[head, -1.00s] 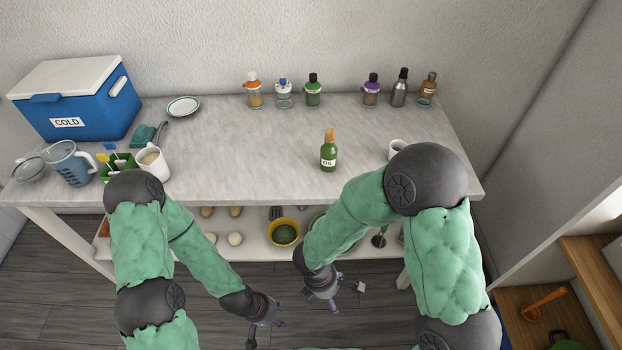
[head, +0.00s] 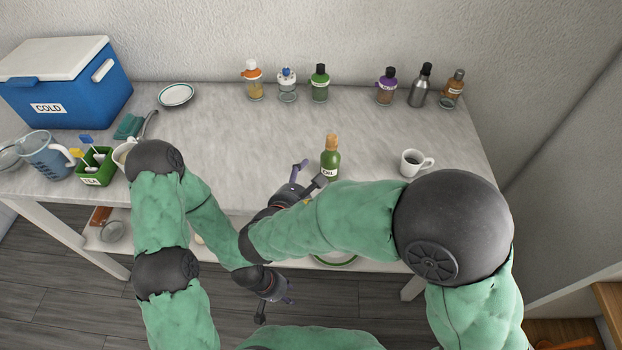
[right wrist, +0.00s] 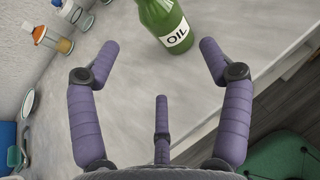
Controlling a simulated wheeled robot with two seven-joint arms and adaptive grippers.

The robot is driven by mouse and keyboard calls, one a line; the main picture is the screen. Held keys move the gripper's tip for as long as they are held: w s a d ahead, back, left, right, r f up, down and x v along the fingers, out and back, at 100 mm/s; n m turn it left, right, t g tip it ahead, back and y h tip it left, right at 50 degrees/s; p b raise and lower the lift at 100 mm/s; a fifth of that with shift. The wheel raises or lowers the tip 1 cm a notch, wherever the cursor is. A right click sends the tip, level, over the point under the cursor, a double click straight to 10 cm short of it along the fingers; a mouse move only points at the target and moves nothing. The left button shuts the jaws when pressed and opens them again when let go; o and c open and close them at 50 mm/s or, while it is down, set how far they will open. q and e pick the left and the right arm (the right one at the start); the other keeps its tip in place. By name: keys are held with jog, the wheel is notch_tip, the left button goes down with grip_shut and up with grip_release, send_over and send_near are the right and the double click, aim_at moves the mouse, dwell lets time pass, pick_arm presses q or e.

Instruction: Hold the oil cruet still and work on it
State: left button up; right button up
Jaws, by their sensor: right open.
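The oil cruet (head: 330,160) is a green bottle with a cork-coloured stopper and a white OIL label. It stands upright near the table's front edge in the head view. It also shows at the top of the right wrist view (right wrist: 166,22), its top cut off. My right gripper (head: 308,178) is open and empty, just left of the cruet in the head view. In the right wrist view its purple fingers (right wrist: 156,62) are spread, with the cruet beyond their tips. My left gripper (head: 286,296) is low, in front of the table; whether its fingers are apart is too small to tell.
The grey table (head: 230,130) is clear around the cruet's left. A white mug (head: 415,163) stands to its right. Several bottles (head: 320,84) line the back. A blue cooler (head: 65,85), a plate (head: 176,95) and a green tea box (head: 95,168) are at left.

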aim_at(323, 167)
pick_arm(q)
notch_tip(323, 167, down, 3)
jog(key=b, duration=0.2)
jog(key=shift+b, duration=0.35)
pick_arm(e)
jog(key=x, duration=0.9)
jog(key=shift+w+d+f, duration=0.1)
jog(key=shift+w+f, duration=0.05)
jog(key=c, duration=1.1)
pick_arm(q)
jog(key=shift+o, duration=0.3)
pick_arm(e)
jog(key=shift+o, duration=0.2)
